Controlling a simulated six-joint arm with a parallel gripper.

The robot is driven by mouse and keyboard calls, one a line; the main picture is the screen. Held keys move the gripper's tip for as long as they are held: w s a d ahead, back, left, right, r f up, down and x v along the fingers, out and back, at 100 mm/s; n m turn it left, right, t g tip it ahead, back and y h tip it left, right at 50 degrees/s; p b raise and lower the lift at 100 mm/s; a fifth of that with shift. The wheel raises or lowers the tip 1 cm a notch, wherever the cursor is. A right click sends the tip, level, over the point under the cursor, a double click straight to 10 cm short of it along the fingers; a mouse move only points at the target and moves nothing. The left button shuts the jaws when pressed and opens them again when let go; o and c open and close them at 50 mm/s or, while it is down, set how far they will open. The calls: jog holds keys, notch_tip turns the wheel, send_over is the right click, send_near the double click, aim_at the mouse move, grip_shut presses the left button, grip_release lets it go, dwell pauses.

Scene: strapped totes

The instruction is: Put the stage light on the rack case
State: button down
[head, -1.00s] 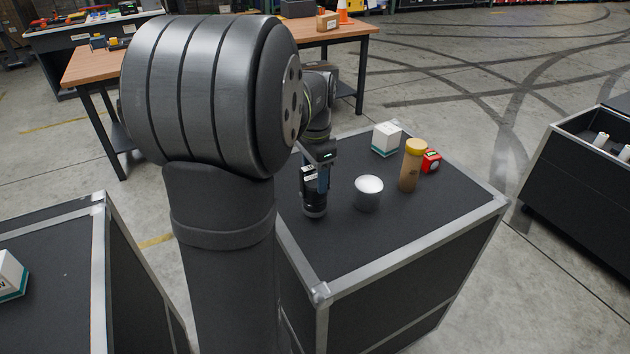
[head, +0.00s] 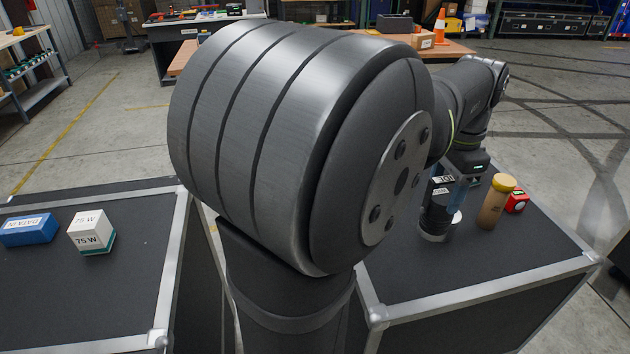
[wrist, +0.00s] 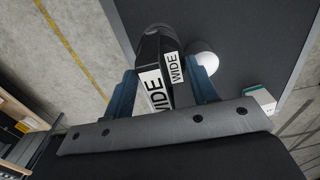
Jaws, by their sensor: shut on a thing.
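The stage light is a dark cylinder (head: 437,218) with white labels, seen upright over the right-hand case in the head view. In the wrist view the black light (wrist: 150,50) has labels reading "WIDE" and sits between my two blue fingers. My gripper (wrist: 163,90) is shut on it; in the head view my gripper (head: 455,190) comes down from above. I cannot tell whether the light's base touches the top. Two black, metal-edged cases show: the right-hand case (head: 470,265) and the left-hand case (head: 110,290). I cannot tell which is the rack case.
A brown bottle with a yellow cap (head: 495,205) and a red box (head: 516,202) stand right of the light. A white round thing (head: 457,218) is partly hidden behind it. A blue box (head: 30,230) and a white "75 W" box (head: 91,231) sit on the left-hand case; its front is clear.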

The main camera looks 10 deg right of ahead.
jog(key=w+a+r+n, duration=0.1)
jog(key=w+a+n, duration=0.45)
jog(key=a, duration=0.75)
jog(key=w+a+n, duration=0.3)
jog(key=w+a, duration=0.5)
jog(key=a, duration=0.5)
jog(key=s+a+n, duration=0.2)
jog(key=a+n, duration=0.1)
jog(key=a, duration=0.7)
jog(key=s+a+r+n, duration=0.1)
jog(key=s+a+n, duration=0.15)
jog(key=a, duration=0.75)
jog(key=s+a+n, duration=0.2)
jog(key=a+n, duration=0.2)
jog(key=a, duration=0.5)
jog(key=s+a+f, duration=0.2)
jog(key=a+f, duration=0.8)
jog(key=a, duration=0.1)
jog(key=shift+a+f, duration=0.2)
jog(key=shift+a, duration=0.1)
jog(key=shift+s+f, duration=0.1)
jog(key=shift+f, duration=0.1)
jog(key=c, duration=0.6)
grip_release()
jog(key=shift+f, duration=0.1)
jog(key=shift+o, duration=0.2)
